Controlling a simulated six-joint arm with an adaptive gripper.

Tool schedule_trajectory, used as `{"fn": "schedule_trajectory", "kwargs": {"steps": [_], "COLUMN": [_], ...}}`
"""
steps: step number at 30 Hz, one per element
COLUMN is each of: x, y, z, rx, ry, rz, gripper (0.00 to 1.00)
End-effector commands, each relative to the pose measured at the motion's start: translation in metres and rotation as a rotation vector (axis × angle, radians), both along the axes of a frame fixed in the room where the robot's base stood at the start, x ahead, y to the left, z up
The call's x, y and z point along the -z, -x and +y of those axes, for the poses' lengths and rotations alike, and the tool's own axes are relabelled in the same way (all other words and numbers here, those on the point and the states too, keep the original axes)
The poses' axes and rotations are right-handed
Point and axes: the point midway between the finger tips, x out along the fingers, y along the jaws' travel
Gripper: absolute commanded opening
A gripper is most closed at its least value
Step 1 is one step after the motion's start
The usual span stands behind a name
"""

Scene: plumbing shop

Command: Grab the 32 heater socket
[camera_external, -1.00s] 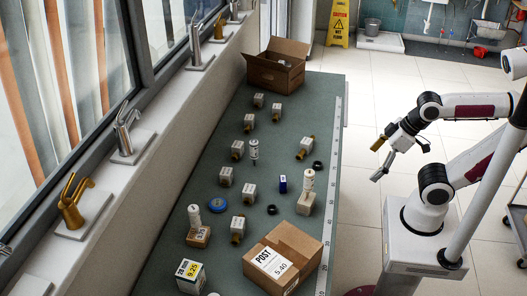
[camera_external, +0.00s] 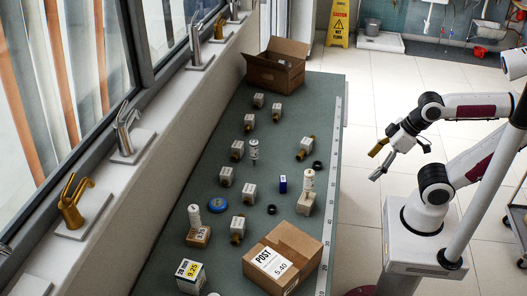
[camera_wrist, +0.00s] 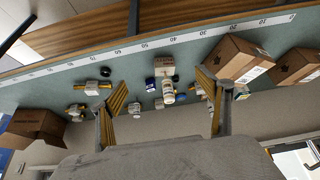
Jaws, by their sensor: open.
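Several small white block-shaped parts with printed labels stand on the green bench, among them one at the back (camera_external: 258,100), one at mid-left (camera_external: 226,175) and one in the middle (camera_external: 249,191). Some have brass ends, such as one on the right (camera_external: 305,146) and one nearer the front (camera_external: 238,225). The labels are too small to read, so I cannot tell which is the 32 heater socket. My gripper (camera_external: 378,160) is open and empty, off the right side of the bench. In the wrist view its two fingers (camera_wrist: 162,92) frame a white cylinder (camera_wrist: 168,92) on the bench.
An open carton (camera_external: 275,73) stands at the back of the bench and a labelled box (camera_external: 283,256) at the front right. White cylinders (camera_external: 254,149), a blue disc (camera_external: 217,204) and black rings (camera_external: 271,210) lie between. A ruler strip (camera_external: 330,200) runs along the right edge. Taps line the sill.

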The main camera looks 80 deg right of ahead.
Motion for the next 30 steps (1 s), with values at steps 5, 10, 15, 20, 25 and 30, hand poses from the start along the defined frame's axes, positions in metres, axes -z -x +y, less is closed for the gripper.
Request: {"fn": "schedule_trajectory", "kwargs": {"steps": [5, 10, 15, 20, 25, 30], "x": [0.000, 0.000, 0.000, 0.001, 0.002, 0.005], "y": [0.000, 0.000, -0.002, -0.015, -0.041, -0.072], "z": [0.000, 0.000, -0.002, -0.015, -0.044, -0.082], "rx": [0.000, 0.000, 0.005, 0.028, 0.070, 0.110], "ry": [0.000, 0.000, 0.005, 0.034, 0.095, 0.173], "rz": [0.000, 0.000, -0.002, -0.016, -0.046, -0.083], "gripper": [0.48, 0.48, 0.48, 0.48, 0.48, 0.48]}}
